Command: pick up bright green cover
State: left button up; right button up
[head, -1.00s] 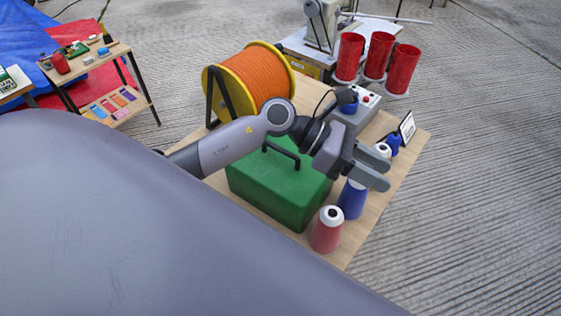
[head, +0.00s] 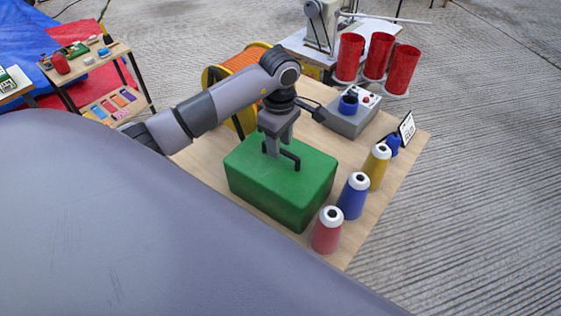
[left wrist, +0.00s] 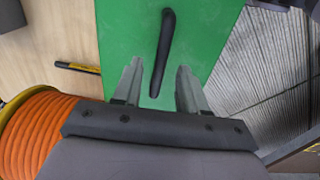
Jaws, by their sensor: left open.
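The bright green cover (head: 290,195) is a box-shaped cover with a black bar handle (head: 290,158) on top, standing on the wooden table. My left gripper (head: 271,150) points down over the cover, close to the handle's far-left end. In the left wrist view the green cover (left wrist: 205,38) fills the middle, and the black handle (left wrist: 163,50) runs away from between the fingers. The left gripper (left wrist: 158,85) is open, one finger on each side of the handle's near end. I cannot tell whether the fingers touch it. My right gripper is not in view.
Red, blue and yellow thread cones (head: 353,196) line the table's right edge. A grey control box (head: 349,118) and an orange cable spool (head: 236,65) stand behind the cover. Red cylinders (head: 378,55) stand farther back. A dark and yellow stick (left wrist: 77,67) lies beside the cover.

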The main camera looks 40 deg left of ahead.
aim_at(281, 171)
pick_arm(q)
jog(key=shift+d+f, duration=0.1)
jog(key=shift+f, duration=1.35)
grip_shut()
jog(key=shift+r, duration=0.1)
